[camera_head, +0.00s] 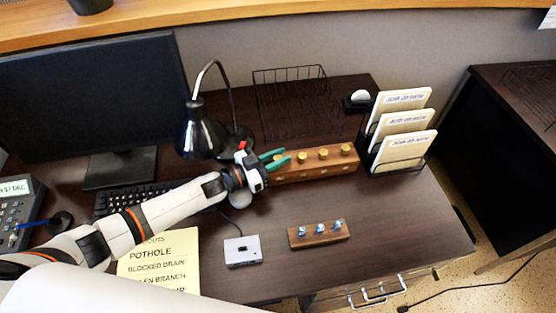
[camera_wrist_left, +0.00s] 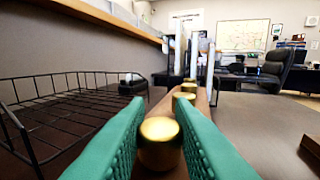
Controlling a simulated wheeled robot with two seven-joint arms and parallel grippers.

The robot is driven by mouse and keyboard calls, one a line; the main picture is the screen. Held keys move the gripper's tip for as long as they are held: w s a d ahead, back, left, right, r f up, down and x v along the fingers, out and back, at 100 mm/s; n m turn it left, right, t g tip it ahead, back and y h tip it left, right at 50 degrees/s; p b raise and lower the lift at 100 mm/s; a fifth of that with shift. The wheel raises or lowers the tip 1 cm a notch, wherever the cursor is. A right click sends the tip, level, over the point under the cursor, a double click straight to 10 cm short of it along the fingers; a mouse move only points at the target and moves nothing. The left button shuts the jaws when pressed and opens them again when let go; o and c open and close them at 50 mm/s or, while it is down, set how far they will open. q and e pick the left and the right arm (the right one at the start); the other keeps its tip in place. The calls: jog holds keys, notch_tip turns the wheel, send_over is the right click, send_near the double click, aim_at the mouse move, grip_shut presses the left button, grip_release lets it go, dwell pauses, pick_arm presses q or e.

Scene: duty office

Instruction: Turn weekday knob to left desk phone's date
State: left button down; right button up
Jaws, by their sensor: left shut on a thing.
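A wooden block (camera_head: 318,168) with a row of brass knobs stands at the back middle of the desk. My left gripper (camera_head: 279,160) reaches in from the left at the block's left end. Its green fingers are shut on the leftmost brass knob, which shows between them in the left wrist view (camera_wrist_left: 160,145). More brass knobs (camera_wrist_left: 183,101) line up beyond it. Knob markings are too small to read. The left desk phone (camera_head: 22,215) is at the left edge, its display partly cut off, with "DEC" legible. My right gripper is not in view.
A black lamp (camera_head: 201,135) stands just behind my left arm. A wire tray (camera_head: 290,105) is behind the block, and a card rack (camera_head: 400,165) stands right of it. A smaller knob block (camera_head: 319,234), a grey box (camera_head: 242,251) and a yellow note (camera_head: 160,262) lie in front.

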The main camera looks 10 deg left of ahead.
pick_arm(q)
jog(key=m+g+h+b, duration=0.2)
jog(key=m+g, duration=0.1)
jog(key=g, duration=0.1)
jog(key=shift+w+f+h+b, duration=0.1)
jog(key=shift+h+b, duration=0.3)
jog(key=shift+m+g+b, duration=0.3)
jog(key=shift+m+g, duration=0.1)
jog(key=shift+g, duration=0.1)
jog(key=c, duration=1.3)
grip_release()
jog(key=shift+o, duration=0.2)
jog(key=b+v, duration=0.1)
jog(key=v, duration=1.1)
jog(key=shift+w+a+b, duration=0.1)
jog(key=shift+b, duration=0.3)
jog(key=shift+f, duration=0.15)
